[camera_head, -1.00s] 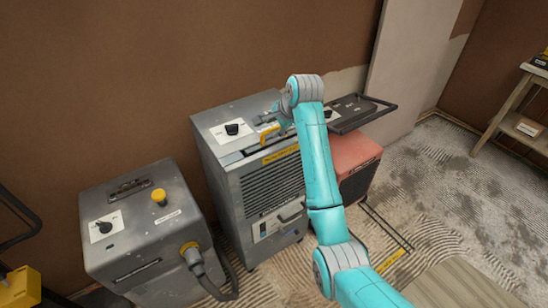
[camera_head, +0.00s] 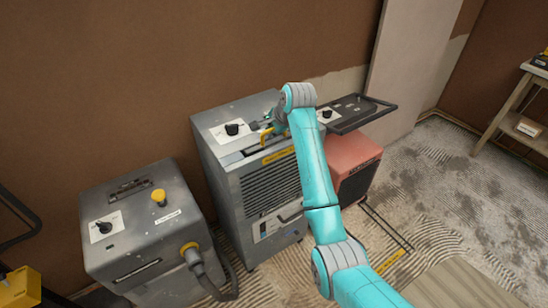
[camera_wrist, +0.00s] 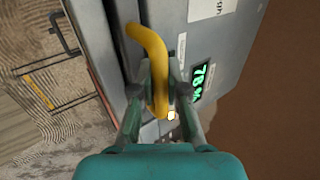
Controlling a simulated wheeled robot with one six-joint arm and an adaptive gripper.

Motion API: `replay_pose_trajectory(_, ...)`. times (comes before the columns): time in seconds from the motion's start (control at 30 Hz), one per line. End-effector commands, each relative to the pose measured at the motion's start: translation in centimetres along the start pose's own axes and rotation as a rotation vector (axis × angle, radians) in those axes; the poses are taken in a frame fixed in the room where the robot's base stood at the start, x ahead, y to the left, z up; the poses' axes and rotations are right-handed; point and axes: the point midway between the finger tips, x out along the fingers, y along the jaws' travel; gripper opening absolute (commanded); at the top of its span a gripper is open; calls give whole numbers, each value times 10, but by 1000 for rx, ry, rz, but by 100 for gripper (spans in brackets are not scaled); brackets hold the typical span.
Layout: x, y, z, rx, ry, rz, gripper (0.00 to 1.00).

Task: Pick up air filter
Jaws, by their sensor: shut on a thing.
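The air filter shows only as a curved yellow handle (camera_head: 266,136) at the top front edge of the tall grey machine (camera_head: 240,190). The handle also fills the middle of the wrist view (camera_wrist: 153,55). The rest of the filter is hidden, and I cannot tell how far it sits inside the machine. My gripper (camera_wrist: 160,88) is shut on the handle, with one finger on each side of it. In the head view my gripper (camera_head: 269,127) is partly hidden by my wrist.
A lit green display (camera_wrist: 203,80) is beside the handle on the machine's top. A lower grey box (camera_head: 145,240) with a yellow knob stands left. A red machine (camera_head: 354,165) and a dark tray (camera_head: 350,114) are on the right. Open floor lies front right.

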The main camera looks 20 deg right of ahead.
Motion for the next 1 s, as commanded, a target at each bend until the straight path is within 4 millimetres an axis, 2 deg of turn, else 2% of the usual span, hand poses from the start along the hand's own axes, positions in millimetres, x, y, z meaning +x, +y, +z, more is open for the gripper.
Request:
replay_pose_trajectory(0.27, -2, -2, 0, 0, 0, -1, 0)
replay_pose_trajectory(0.47, -14, -10, 0, 0, 0, -2, 0)
replay_pose_trajectory(0.67, -40, -28, 0, 0, 1, -4, 0)
replay_pose_trajectory(1.0, -96, -65, 0, -1, 1, -4, 0)
